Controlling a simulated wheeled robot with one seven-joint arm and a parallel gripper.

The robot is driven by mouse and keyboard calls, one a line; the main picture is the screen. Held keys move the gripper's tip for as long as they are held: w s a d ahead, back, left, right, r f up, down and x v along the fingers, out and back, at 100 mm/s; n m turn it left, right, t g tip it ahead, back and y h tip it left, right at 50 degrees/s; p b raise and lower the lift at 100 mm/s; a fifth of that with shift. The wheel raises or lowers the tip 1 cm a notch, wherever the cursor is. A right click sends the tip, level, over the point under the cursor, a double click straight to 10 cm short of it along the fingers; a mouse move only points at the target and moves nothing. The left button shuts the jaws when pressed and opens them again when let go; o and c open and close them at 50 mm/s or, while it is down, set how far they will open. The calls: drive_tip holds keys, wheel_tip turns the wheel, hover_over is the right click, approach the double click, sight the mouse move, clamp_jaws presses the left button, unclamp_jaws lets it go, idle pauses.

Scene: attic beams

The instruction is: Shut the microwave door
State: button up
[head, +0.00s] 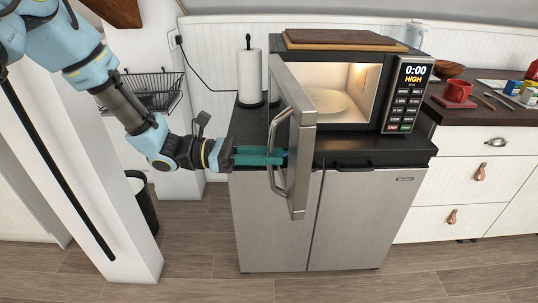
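The microwave (374,90) stands on the dark top of a steel cabinet, its lit inside showing a pale round plate (328,102). Its door (301,160) is wide open, hinged at the left and swung out towards me past the counter's front edge. A curved metal handle (272,179) is on the door's left-facing side. My gripper (281,157), with teal fingers, comes from the left and has its tips at the handle, close to the door. I cannot tell whether they touch it, or how far apart the fingers are.
A wooden board (340,40) lies on top of the microwave. A paper towel roll (250,75) stands behind the door. A black wire basket (155,91) is behind my arm. The floor in front is clear.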

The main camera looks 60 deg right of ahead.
clamp_jaws()
idle(1.0)
